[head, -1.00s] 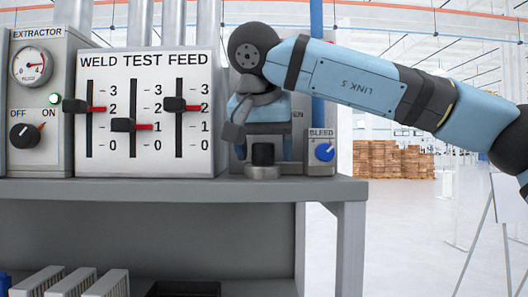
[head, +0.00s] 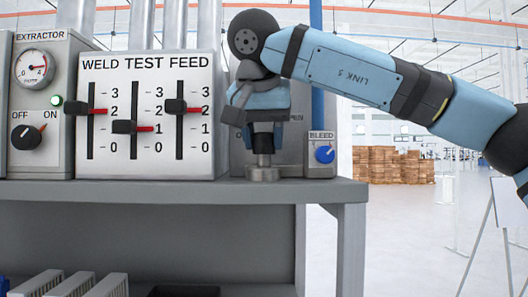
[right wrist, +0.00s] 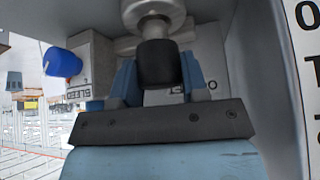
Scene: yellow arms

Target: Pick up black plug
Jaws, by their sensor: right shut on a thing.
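The black plug (head: 264,143) is a short dark cylinder above a silver round base (head: 263,175) on the grey shelf. A silver stem shows between plug and base; I cannot tell which it belongs to. My right gripper (head: 264,136) comes down from above and is shut on the plug. In the right wrist view the plug (right wrist: 157,66) sits between the two blue fingers of the gripper (right wrist: 157,78), with silver metal beyond it. My left gripper is not in view.
A bleed box with a blue knob (head: 325,153) stands close right of the plug. The weld/test/feed slider panel (head: 150,115) stands to the left, beside the extractor panel (head: 38,100). The shelf edge (head: 180,190) runs in front. Open floor lies at right.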

